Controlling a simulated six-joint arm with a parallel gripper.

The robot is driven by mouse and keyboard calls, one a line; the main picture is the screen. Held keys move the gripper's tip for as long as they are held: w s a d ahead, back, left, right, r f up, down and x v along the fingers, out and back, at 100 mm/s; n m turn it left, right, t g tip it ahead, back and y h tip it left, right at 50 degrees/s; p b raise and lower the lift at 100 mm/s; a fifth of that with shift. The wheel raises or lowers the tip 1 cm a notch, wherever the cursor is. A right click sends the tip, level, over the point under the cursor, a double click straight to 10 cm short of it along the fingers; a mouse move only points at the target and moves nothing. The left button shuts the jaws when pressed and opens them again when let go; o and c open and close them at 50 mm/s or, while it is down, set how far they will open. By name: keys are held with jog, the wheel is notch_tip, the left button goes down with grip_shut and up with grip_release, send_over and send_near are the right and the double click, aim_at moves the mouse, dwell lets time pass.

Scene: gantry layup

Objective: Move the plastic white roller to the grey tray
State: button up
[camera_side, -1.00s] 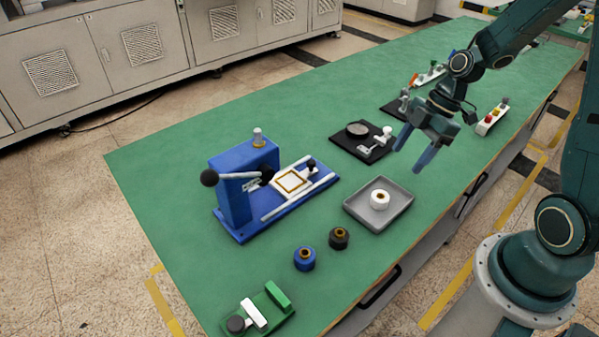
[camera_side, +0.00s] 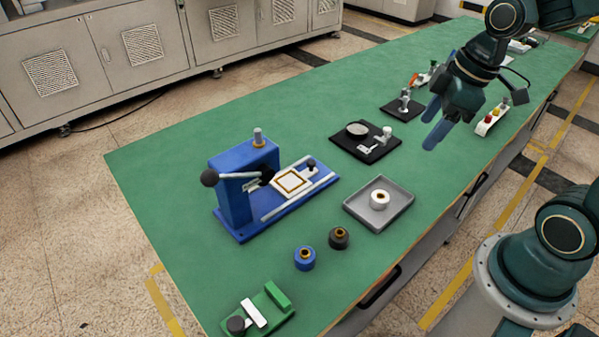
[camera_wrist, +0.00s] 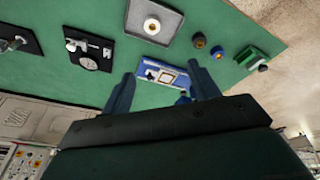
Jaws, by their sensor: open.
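The white roller (camera_side: 379,199) stands in the grey tray (camera_side: 362,214), near the tray's middle. In the wrist view the roller (camera_wrist: 152,25) shows in the tray (camera_wrist: 137,17) near the top edge. My gripper (camera_side: 440,124) is open and empty. It hangs above the table, up and to the right of the tray in the side view, well apart from the roller. In the wrist view its two fingers are spread, with the blue press between them in the background.
A blue press (camera_side: 232,185) with a lever stands left of the tray. A blue roller (camera_side: 304,258) and a black roller (camera_side: 339,238) stand in front. A black plate fixture (camera_side: 366,145) lies behind the tray. A green fixture (camera_side: 278,296) sits at the near end. Green table is clear at left.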

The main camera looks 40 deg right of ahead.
jog(key=s+a+r+m+t+h, duration=0.1)
jog(key=s+a+r+m+t, duration=0.1)
jog(key=s+r+m, duration=0.4)
jog(key=shift+s+a+r+m+t, duration=0.3)
jog(key=shift+s+m, duration=0.3)
jog(key=shift+s, duration=0.5)
